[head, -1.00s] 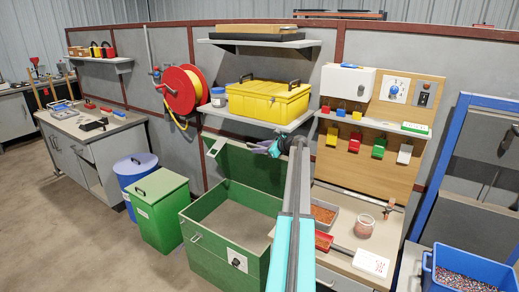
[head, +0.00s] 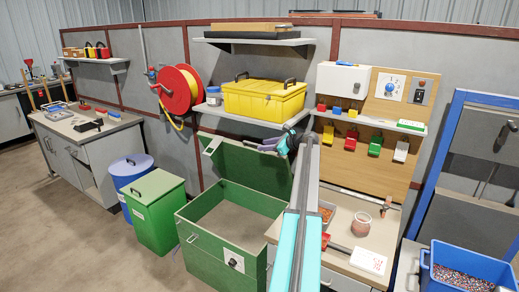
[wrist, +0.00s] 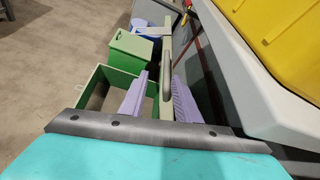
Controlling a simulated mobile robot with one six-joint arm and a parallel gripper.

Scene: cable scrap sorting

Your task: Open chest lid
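The green chest (head: 205,240) stands on the floor with its lid (head: 250,168) raised at the back, so its empty-looking inside shows. In the wrist view the chest (wrist: 118,75) lies beyond my fingers, and the raised lid (wrist: 167,75) appears nearly edge-on as a narrow pale bar. My gripper (head: 268,145) is by the lid's top edge, below the wall shelf. In the wrist view my gripper's purple fingers (wrist: 158,98) are apart, with the lid's edge appearing between them. I cannot tell whether either finger touches it.
A yellow toolbox (head: 263,98) sits on a shelf (head: 250,118) close above my gripper. A closed green bin (head: 155,215) and a blue drum (head: 131,175) stand left of the chest. A workbench (head: 345,262) is at right. The floor at front left is clear.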

